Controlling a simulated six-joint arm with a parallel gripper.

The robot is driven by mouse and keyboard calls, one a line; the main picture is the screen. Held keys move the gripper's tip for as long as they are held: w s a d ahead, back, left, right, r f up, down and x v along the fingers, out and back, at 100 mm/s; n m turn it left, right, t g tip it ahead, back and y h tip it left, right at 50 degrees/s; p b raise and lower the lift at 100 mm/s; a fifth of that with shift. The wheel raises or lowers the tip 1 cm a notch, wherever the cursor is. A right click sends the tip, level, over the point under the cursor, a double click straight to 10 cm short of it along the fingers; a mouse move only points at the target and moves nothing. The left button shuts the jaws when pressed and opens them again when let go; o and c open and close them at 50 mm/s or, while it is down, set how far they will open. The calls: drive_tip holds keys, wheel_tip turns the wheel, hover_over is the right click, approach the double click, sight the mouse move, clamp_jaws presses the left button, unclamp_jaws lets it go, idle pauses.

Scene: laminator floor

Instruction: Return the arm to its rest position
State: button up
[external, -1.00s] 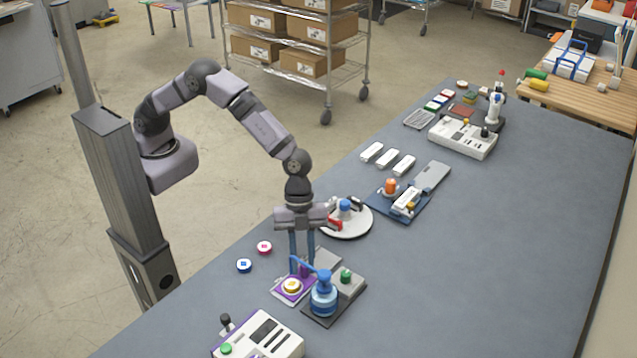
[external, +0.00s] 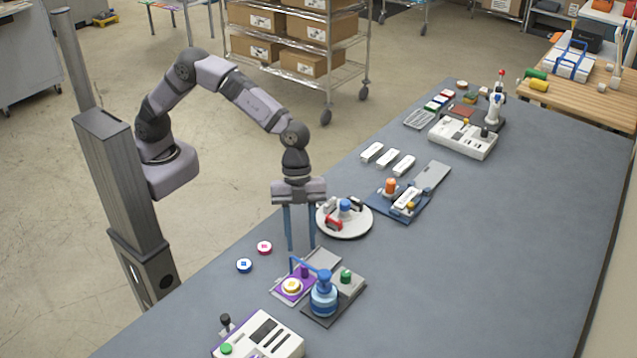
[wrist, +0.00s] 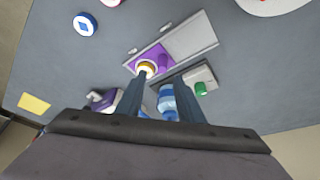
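My gripper (external: 301,247) hangs fingers down above the grey table, a little above and behind a purple-and-grey plate (external: 280,293). Its two blue fingers are spread apart with nothing between them. A gold-rimmed white round piece (external: 292,286) rests on the purple part of the plate. In the wrist view the fingers (wrist: 163,80) reach toward the plate, and the left fingertip partly covers the round piece (wrist: 147,67). My arm arches from its column at the left out over the table edge.
A blue bottle-like device (external: 323,293) and a green-knobbed block (external: 346,278) stand beside the plate. A white turntable (external: 345,225) with small parts is close right of the fingers. Two round badges (external: 244,265) lie left. A white control box (external: 262,338) is in front.

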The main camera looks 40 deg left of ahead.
drive_tip(key=shift+w+a+r, duration=0.15)
drive_tip(key=shift+r, duration=0.2)
drive_tip(key=w+a+n+t, duration=0.3)
drive_tip(key=w+a+n, duration=0.9)
drive_tip(key=w+a, duration=1.05)
drive_tip(key=w+a+n+y, duration=0.1)
drive_tip(key=w+a+n, duration=0.15)
drive_tip(key=a, duration=0.55)
drive_tip(key=w+a+n+y, duration=0.1)
drive_tip(key=a+n, duration=0.3)
drive_tip(key=a, duration=0.4)
drive_tip(key=s+a+f+n, duration=0.1)
drive_tip(key=s+a+n, duration=0.1)
drive_tip(key=a, duration=0.3)
drive_tip(key=s+a+f+n, duration=0.1)
drive_tip(key=s+a+n, duration=0.1)
drive_tip(key=a, duration=0.3)
drive_tip(key=s+a+f+n+y, duration=0.1)
drive_tip(key=s+a+n, duration=0.1)
drive_tip(key=a+n, duration=0.2)
drive_tip(key=shift+s+a, duration=0.2)
drive_tip(key=shift+a, duration=0.5)
